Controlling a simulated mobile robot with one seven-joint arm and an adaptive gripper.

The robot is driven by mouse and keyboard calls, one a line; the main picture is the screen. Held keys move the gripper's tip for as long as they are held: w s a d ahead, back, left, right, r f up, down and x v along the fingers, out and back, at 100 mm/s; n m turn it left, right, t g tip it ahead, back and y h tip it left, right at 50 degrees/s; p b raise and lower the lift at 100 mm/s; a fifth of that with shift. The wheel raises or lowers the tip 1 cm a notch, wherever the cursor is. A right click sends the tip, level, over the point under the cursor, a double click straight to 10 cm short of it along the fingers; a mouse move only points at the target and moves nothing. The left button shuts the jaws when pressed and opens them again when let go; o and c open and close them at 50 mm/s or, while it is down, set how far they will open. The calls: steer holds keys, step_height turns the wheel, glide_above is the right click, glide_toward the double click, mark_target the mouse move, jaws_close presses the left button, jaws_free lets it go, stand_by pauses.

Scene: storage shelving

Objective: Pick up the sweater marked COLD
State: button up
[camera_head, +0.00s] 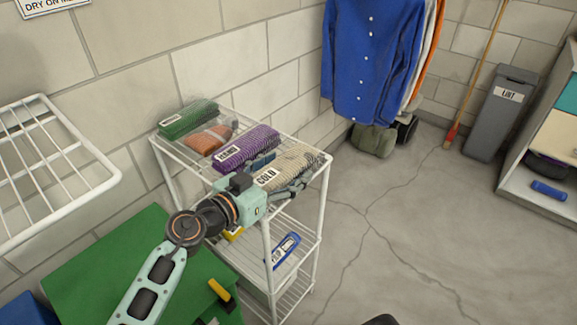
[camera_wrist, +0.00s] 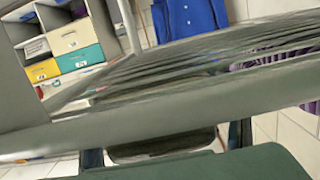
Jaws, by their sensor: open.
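The cream knitted sweater marked COLD (camera_head: 294,164) lies folded on the top of the white wire rack, at its right end. Its label faces the front. My gripper (camera_head: 292,192) is open at the front right edge of the rack top, just in front of the sweater. My wrist covers part of the rack's front edge. I cannot tell whether the fingers touch the sweater. In the wrist view the rack's bars fill the middle, and the cream sweater cannot be made out there.
A purple sweater (camera_head: 248,146) lies left of the cream one, with a brown-orange bundle (camera_head: 208,138) and a green one (camera_head: 188,119) further left. The white rack (camera_head: 323,200) has lower shelves holding items. A blue shirt (camera_head: 370,60) hangs behind. Floor at right is clear.

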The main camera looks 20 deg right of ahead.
steer(key=shift+c, duration=0.6)
steer(key=c, duration=1.4)
steer(key=shift+r, duration=0.15)
